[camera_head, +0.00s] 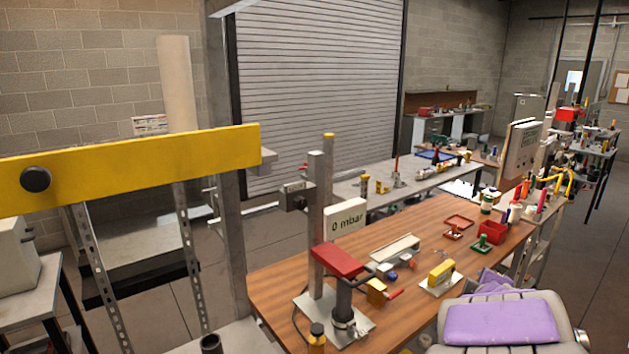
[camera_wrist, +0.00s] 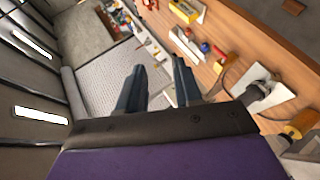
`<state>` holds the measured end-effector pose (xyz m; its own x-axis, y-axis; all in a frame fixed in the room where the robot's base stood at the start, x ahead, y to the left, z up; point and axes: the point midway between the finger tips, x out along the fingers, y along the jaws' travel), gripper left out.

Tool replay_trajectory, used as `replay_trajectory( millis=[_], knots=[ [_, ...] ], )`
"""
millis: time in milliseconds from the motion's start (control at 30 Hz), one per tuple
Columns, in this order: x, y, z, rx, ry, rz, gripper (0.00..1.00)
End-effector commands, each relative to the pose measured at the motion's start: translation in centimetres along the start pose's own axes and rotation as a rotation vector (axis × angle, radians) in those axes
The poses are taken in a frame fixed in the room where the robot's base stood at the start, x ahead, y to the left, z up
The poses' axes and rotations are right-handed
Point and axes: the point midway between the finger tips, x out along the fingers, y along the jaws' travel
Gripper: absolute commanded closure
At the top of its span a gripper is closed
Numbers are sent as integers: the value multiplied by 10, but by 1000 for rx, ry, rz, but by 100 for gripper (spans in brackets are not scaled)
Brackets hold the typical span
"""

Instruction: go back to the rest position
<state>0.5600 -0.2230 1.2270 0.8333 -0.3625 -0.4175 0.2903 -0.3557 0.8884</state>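My gripper (camera_wrist: 159,68) shows in the wrist view with its two dark fingers apart and nothing between them. It is open and empty. The wrist view is strongly tilted. Past the fingers it shows the shutter door and part of the wooden table. In the head view a grey and purple part, likely of my own arm, fills the lower right over the front of the wooden table (camera_head: 405,247). The fingers cannot be made out there.
A yellow beam (camera_head: 130,168) crosses the left. A grey bench (camera_head: 415,182) stands behind. Floor shows at right (camera_head: 598,265).

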Motion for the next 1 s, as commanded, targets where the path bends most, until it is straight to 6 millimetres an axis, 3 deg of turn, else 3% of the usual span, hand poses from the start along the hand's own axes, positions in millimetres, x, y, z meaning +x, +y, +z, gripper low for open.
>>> replay_trajectory(
  millis=[167, 333, 467, 600, 700, 833, 1000],
  knots=[
    [-55, -29, 24, 270, -210, -106, 66],
    [-118, -90, 34, 510, -396, -282, 66],
    [-175, -144, 30, 657, -528, -453, 66],
    [-247, -204, 20, 756, -671, -667, 66],
    [-296, -236, 13, 782, -757, -801, 66],
    [-341, -260, 9, 782, -839, -923, 66],
    [-367, -272, 7, 774, -883, -987, 66]
  ],
)
